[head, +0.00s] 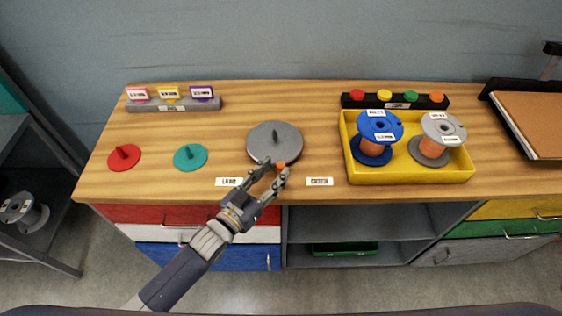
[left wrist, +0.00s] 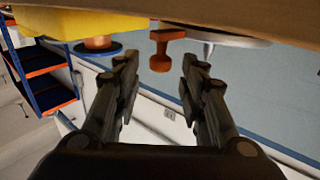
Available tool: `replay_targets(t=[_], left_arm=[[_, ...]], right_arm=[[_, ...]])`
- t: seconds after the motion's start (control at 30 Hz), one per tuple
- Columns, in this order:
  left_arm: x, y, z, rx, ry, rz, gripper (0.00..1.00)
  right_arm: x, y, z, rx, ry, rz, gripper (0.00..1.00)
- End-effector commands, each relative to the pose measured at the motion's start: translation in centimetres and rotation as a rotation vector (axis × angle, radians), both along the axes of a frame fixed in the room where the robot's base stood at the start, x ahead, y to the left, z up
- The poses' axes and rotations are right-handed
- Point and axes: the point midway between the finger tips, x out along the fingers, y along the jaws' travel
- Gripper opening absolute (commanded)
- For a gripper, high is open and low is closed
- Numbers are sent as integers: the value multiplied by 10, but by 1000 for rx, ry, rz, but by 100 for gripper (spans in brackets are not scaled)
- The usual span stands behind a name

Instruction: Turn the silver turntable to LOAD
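The silver turntable (head: 262,143) is a round grey disc on the wooden bench, with a dark upright peg at its middle. A small orange knob (head: 281,165) is at its front edge. A white label that seems to read LOAD (head: 229,182) lies front left of it; another label (head: 319,182) lies front right. My left gripper (head: 275,171) is open at the turntable's front edge, fingertips around or just short of the knob; contact is unclear. In the left wrist view the orange knob (left wrist: 161,50) shows beyond the gap between the open fingers (left wrist: 157,62), beside the disc (left wrist: 230,39).
A red disc (head: 117,160) and a teal disc (head: 183,161) with pegs lie to the left. A yellow tray (head: 405,178) with two spools stands to the right. A grey rack (head: 150,107) and a black rack (head: 425,103) stand behind. Bench surface between them is clear.

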Motion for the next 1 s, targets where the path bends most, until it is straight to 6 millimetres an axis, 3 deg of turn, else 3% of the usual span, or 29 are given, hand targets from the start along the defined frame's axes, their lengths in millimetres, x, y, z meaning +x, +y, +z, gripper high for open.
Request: replay_targets(t=[0.1,0.33,0.6,0.77,1.0], left_arm=[[16,-12,1,0,0,0,38],[29,-22,-1,1,2,-1,38],[30,-22,-1,1,2,-1,38],[29,-22,-1,1,2,-1,2],[30,-21,-1,2,-2,-11,0]], right_arm=[[6,-5,3,-6,-10,1,40],[36,-18,6,-18,-54,-4,40],[33,-20,5,-21,-50,-5,40],[23,-19,5,-21,-34,-5,40],[18,-12,3,-13,-27,-3,40]])
